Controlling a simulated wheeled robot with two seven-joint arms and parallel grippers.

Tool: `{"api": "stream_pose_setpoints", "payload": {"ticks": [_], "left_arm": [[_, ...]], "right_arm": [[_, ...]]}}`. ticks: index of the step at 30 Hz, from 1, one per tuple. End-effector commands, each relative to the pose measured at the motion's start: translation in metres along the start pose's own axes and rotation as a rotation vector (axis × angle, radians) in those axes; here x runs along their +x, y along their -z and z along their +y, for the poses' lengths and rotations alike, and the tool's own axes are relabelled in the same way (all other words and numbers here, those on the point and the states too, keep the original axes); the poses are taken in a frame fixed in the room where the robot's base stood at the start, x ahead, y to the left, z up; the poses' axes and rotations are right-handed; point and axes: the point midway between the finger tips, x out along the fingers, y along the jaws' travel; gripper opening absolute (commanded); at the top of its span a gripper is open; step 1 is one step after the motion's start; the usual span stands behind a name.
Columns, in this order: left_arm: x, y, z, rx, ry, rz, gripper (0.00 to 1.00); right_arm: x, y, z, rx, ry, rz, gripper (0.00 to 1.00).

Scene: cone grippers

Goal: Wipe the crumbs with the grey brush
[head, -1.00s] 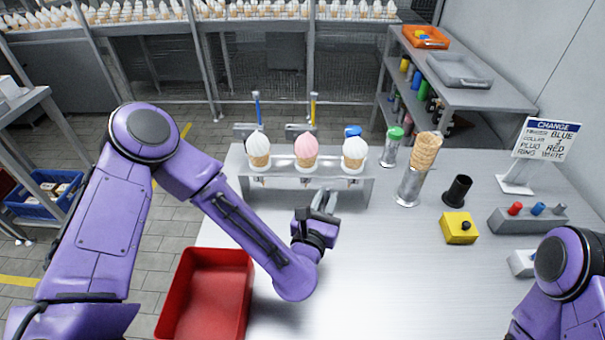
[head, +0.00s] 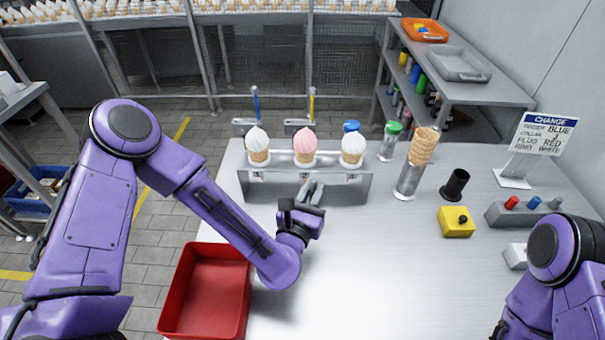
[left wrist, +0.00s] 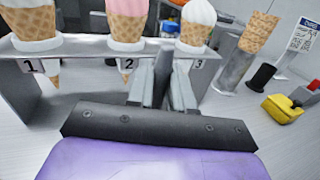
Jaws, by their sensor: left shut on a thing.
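My left gripper (head: 314,190) is low over the table, just in front of the cone rack, with its fingers pointing toward the rack. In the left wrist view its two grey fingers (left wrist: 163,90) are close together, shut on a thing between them. That thing is mostly hidden; it looks grey, and I cannot make out bristles or a handle. I cannot pick out a separate grey brush elsewhere. No crumbs can be made out on the table (head: 350,270). Part of my right arm shows at the right edge, but its gripper is out of view.
The rack (head: 240,188) holds a white, a pink and another white cone. Blue-handled (head: 256,105) and yellow-handled (head: 312,105) tools stand behind it. A red bin (head: 207,290) is at the left edge. A cone stack (head: 423,147), black cup (head: 456,186) and yellow box (head: 457,222) stand right. Front middle looks clear.

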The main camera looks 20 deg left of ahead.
Motion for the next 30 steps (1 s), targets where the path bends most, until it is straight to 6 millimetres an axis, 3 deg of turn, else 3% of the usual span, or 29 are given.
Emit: {"api": "stream_pose_setpoints", "payload": {"ticks": [16,20,30], "left_arm": [[0.003,0.004,-0.038,0.001,-0.018,0.000,0.00],[0.003,-0.023,-0.039,-0.002,-0.015,-0.003,0.00],[0.004,-0.051,-0.043,0.001,-0.006,0.000,0.00]], "right_arm": [[0.021,-0.009,-0.002,0.000,0.000,-0.001,0.49],[0.008,-0.004,-0.001,0.000,0.000,-0.001,0.49],[-0.010,0.004,0.001,0.000,0.000,-0.001,0.49]]}}
